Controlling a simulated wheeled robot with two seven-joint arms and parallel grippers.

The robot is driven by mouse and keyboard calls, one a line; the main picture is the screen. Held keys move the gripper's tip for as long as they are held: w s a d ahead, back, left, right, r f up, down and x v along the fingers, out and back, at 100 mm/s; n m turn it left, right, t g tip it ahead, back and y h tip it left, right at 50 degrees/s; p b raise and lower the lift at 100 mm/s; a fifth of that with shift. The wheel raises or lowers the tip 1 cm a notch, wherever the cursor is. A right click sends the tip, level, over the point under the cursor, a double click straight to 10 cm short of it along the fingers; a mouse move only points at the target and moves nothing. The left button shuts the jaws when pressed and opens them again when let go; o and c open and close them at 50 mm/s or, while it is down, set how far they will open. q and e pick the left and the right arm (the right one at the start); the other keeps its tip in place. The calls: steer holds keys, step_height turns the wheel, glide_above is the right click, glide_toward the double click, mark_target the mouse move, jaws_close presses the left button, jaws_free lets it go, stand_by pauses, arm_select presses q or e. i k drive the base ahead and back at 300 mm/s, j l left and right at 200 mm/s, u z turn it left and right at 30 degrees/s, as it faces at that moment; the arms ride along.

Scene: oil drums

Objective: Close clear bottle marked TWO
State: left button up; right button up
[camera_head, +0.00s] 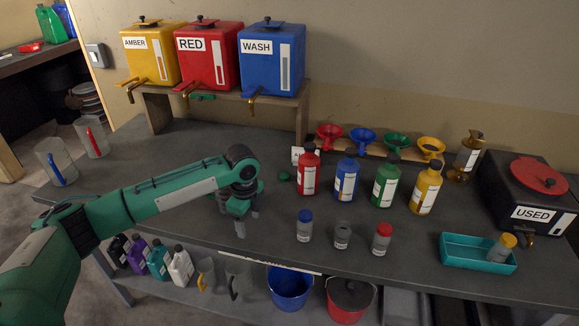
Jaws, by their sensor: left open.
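Three small clear bottles stand upright in a row at the table's middle: a blue-capped bottle (305,228), a bottle with no bright cap (343,236), and a red-capped bottle (381,240). Their labels are too small to read, so I cannot tell which is marked TWO. A small green cap-like piece (284,176) lies on the table behind them, left of the red bottle. My left gripper (242,221) points down over the table, left of the blue-capped bottle, open and apart from it. My right gripper is not in view.
Tall red (308,176), blue (346,184), green (384,190) and yellow (424,197) bottles stand behind. Funnels (362,139) are at the back. A teal tray (460,254) holds a yellow-capped bottle (502,247). The black USED container (495,190) is at right.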

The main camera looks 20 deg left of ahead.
mark_target(343, 232)
steer(key=i, duration=1)
